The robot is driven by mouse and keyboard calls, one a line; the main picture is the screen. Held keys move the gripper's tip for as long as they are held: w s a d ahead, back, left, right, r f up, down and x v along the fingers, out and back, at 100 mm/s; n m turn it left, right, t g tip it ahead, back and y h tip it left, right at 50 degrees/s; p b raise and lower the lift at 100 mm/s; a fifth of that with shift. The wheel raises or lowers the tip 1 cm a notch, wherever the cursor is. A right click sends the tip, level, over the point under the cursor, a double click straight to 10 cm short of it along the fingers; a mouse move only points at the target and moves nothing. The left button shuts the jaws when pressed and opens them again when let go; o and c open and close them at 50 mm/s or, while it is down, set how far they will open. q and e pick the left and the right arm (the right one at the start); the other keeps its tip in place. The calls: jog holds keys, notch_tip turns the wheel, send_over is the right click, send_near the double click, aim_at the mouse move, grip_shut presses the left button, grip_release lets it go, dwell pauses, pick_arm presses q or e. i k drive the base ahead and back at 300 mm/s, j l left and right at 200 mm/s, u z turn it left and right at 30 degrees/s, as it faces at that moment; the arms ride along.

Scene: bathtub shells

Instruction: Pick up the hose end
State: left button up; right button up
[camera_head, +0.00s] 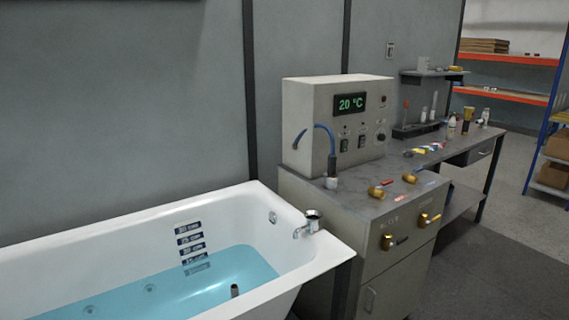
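A blue hose (330,140) stands on the grey cabinet top in front of the control box. It rises from a pale collar (331,183), arches up and bends left. Its dark free end (298,142) points down toward the tub side, in front of the box's left part. I cannot tell whether the hose touches the box. Neither of my grippers is in view.
A white bathtub (130,235) with blue water fills the lower left, with a tap (308,223) on its rim. The control box (300,100) reads 20 °C. Brass fittings (376,192) lie right of the hose. Grey floor (500,240) is open at right.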

aim_at(332, 165)
jog(key=u, duration=0.3)
jog(key=i+l+u, duration=0.15)
jog(key=l+u, duration=0.15)
jog(key=i+l+u, duration=0.1)
jog(key=l+u, duration=0.2)
jog(key=i+l+u, duration=0.1)
jog(key=l, duration=0.45)
jog(key=i+l, duration=0.1)
jog(key=l, duration=0.45)
jog(key=i+l+u, duration=0.15)
jog(key=l, duration=0.4)
jog(key=l+u, duration=0.1)
jog(key=l, duration=0.45)
